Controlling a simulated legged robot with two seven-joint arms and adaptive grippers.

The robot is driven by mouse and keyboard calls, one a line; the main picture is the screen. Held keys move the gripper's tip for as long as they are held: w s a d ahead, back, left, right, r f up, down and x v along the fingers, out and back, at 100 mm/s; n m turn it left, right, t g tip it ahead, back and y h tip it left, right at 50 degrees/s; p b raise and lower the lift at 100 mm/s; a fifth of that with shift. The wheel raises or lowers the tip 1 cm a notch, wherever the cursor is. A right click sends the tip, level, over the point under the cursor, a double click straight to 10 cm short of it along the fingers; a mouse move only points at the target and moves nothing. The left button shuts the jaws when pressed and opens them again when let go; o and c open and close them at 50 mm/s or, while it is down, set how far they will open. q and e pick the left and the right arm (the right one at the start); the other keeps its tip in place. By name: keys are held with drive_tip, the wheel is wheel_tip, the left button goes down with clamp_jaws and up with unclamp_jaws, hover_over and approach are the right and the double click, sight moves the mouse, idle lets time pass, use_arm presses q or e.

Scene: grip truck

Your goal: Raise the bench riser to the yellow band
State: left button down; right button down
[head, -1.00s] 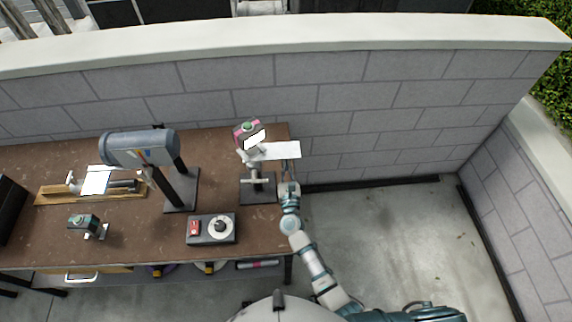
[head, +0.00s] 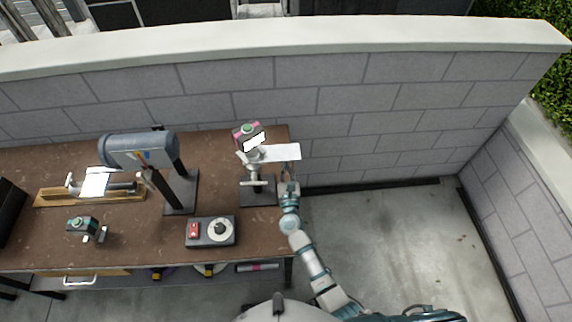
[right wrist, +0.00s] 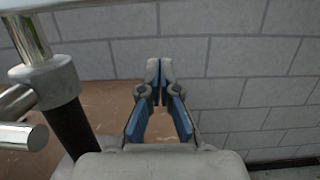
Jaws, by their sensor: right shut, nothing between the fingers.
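The bench riser (head: 257,190) stands at the right end of the brown bench, with a dark base, an upright post and a side handle. A white plate (head: 281,153) and a pink and green piece (head: 248,130) show at its top. In the right wrist view, its dark post, grey collar (right wrist: 45,82) and bright upper rod are at the left. I cannot make out a yellow band. My right gripper (head: 290,168) is just right of the riser. Its blue-padded fingers (right wrist: 158,90) are shut and empty, apart from the post. My left gripper is not in view.
The brown bench (head: 130,245) also holds a grey motor-like unit (head: 138,150) on a stand, a control box (head: 210,231) with a red switch and dial, a wood-based fixture (head: 95,190) and a small green device (head: 84,226). A block wall (head: 390,125) runs behind. Floor right of the bench is clear.

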sight(286, 156)
drive_tip(key=shift+r+p, duration=2.15)
drive_tip(key=shift+r, duration=0.5)
idle(0.4)
